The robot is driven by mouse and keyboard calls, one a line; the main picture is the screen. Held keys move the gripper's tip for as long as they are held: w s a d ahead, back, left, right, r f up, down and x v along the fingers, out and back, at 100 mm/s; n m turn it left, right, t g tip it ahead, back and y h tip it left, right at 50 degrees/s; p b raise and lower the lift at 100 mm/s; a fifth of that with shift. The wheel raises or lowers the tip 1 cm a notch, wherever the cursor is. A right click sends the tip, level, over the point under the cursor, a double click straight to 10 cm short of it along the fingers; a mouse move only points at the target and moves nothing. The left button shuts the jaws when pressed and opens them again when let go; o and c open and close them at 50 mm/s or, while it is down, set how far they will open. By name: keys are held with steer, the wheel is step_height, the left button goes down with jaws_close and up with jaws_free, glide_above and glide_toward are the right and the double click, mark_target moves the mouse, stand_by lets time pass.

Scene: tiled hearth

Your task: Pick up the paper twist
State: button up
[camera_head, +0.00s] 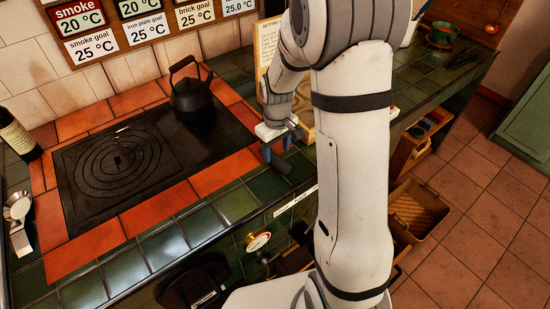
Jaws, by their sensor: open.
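My gripper (279,155) points down over the green tiled ledge, just right of the orange tile border. Its grey-blue fingers are apart. I cannot make out a paper twist in this view. The space around the fingertips is small and dark, and my arm covers much of the counter behind and to the right, so it may be hidden there.
A black kettle (193,98) stands on the black iron hotplate (85,205). A dark bottle (18,136) and metal spoons (18,212) are at the left. A green pot (441,35) stands back right. A wooden crate (418,210) is below the counter.

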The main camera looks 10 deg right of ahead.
mark_target(276, 157)
steer(key=shift+f, duration=1.55)
steer(key=shift+c, duration=0.3)
steer(key=c, duration=1)
steer(key=shift+r, duration=0.1)
